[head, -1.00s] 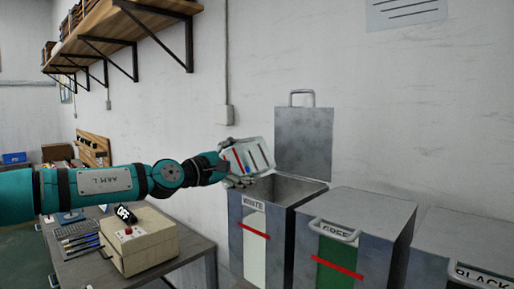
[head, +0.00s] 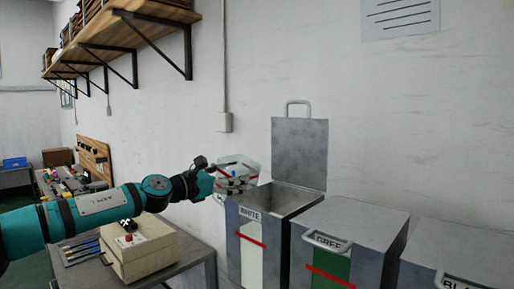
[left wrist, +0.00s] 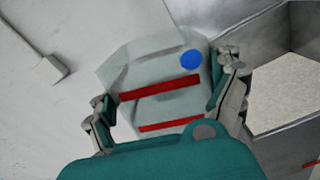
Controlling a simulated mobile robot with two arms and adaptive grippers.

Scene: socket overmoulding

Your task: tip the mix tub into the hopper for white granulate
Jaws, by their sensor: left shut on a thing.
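The mix tub (head: 252,168) is a pale translucent tub with red bands and a blue dot. My left gripper (head: 226,178) is shut on it and holds it in the air, by the left rear edge of the white hopper. In the left wrist view the tub (left wrist: 150,75) sits between both fingers. Its contents cannot be made out. The hopper labelled WHITE (head: 232,244) stands with its lid (head: 299,155) raised against the wall. Pale granulate (left wrist: 290,100) shows inside it in the left wrist view. My right gripper is not in view.
The GREEN hopper (head: 372,225) and a BLACK hopper (head: 460,245) stand to the right, lids closed. A bench (head: 185,262) with a beige box (head: 140,248) lies under my left arm. A shelf (head: 135,25) hangs on the wall above.

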